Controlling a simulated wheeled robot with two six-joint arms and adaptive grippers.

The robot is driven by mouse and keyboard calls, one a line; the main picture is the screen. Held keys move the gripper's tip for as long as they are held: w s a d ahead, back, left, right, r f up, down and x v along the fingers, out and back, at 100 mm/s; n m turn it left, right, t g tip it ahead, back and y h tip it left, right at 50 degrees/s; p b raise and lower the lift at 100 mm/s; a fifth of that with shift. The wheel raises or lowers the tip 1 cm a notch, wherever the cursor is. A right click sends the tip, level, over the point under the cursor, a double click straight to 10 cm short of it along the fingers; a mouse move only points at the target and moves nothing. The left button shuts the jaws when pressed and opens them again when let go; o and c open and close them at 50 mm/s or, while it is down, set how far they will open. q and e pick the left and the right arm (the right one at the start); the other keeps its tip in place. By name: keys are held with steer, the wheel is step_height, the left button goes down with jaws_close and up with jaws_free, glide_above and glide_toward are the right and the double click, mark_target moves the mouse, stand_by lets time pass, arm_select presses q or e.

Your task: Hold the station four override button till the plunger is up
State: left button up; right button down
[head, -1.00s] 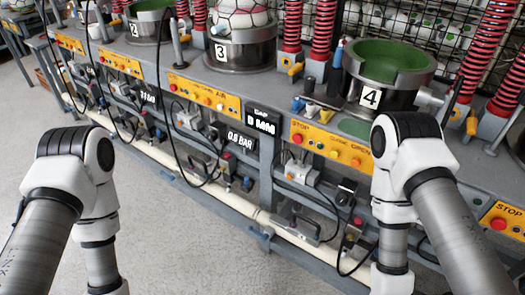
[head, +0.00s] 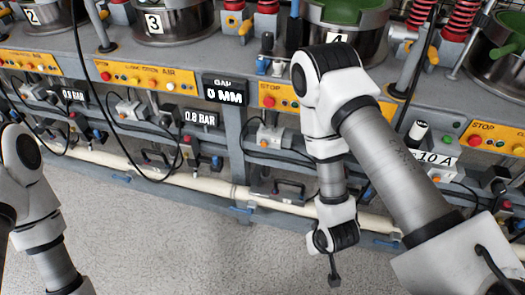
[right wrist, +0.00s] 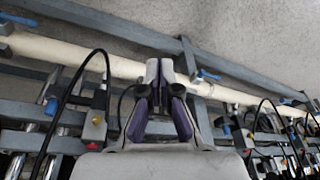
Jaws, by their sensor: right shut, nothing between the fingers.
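Station four (head: 345,15) stands at the top of the head view, a metal cup with a green inside. Its number plate is partly covered by my right arm. Its yellow panel (head: 275,96) shows a red button, but my arm hides most of the rest. I cannot pick out the override button or see the plunger's position. My right gripper (head: 334,281) points down over the floor in front of the bench and is small here. In the right wrist view the right gripper (right wrist: 159,68) is shut and empty, apart from the pipe and frame. My left gripper is outside the view.
A display (head: 225,92) reads 0 MM; a gauge below it (head: 200,118) reads 0.8 BAR. Station three (head: 185,22) is to the left. A pale pipe (head: 150,172) and cables run along the bench's lower front. A 10 A box (head: 437,158) is at right. The floor (head: 170,240) is clear.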

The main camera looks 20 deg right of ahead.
mark_target(264, 144)
steer(key=w+a+f+m+t+b, duration=0.25)
steer(key=w+t+b, duration=0.35)
steer(key=w, duration=0.6)
arm_select(q)
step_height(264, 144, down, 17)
steer(key=b, duration=0.8)
steer(key=shift+b, duration=0.3)
arm_select(e)
steer(key=w+a+r+m+t+y, duration=0.1)
steer(key=w+a+r+t+y, duration=0.2)
steer(key=w+a+r+t, duration=0.4)
steer(key=w+r, duration=0.2)
steer(key=w, duration=0.1)
steer(key=shift+w, duration=0.4)
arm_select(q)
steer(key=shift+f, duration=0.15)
arm_select(e)
steer(key=shift+w+d, duration=0.1)
arm_select(q)
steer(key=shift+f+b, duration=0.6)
steer(key=shift+b, duration=0.1)
arm_select(e)
steer(key=w+d, duration=0.4)
steer(key=w, duration=0.3)
steer(key=shift+d, duration=0.4)
